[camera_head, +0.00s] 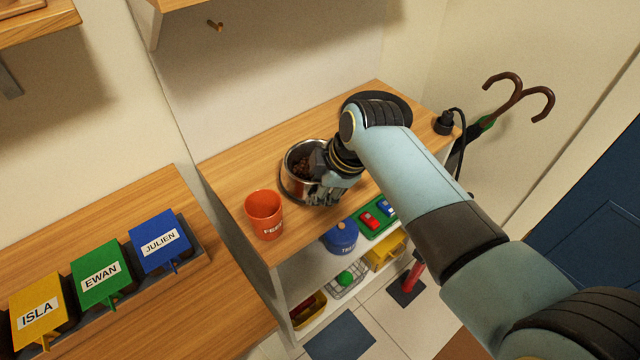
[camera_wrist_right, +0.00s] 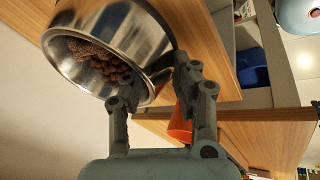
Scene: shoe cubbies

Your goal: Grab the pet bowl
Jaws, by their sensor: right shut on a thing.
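The pet bowl (camera_head: 290,186) is a steel bowl with brown kibble in it, on top of the wooden cubby unit. My right gripper (camera_head: 318,188) reaches it from the right and hides its right side. In the right wrist view the bowl (camera_wrist_right: 148,42) fills the upper left, with its wall between the two fingers of the gripper (camera_wrist_right: 155,92). The right gripper is shut on the bowl's wall. I cannot tell whether the bowl's base touches the top. My left gripper is not in view.
An orange cup (camera_head: 264,215) stands just left of the bowl, near the front edge. Umbrellas (camera_head: 515,95) stand at the right. Yellow, green and blue name-labelled bins (camera_head: 100,272) sit on the lower left bench.

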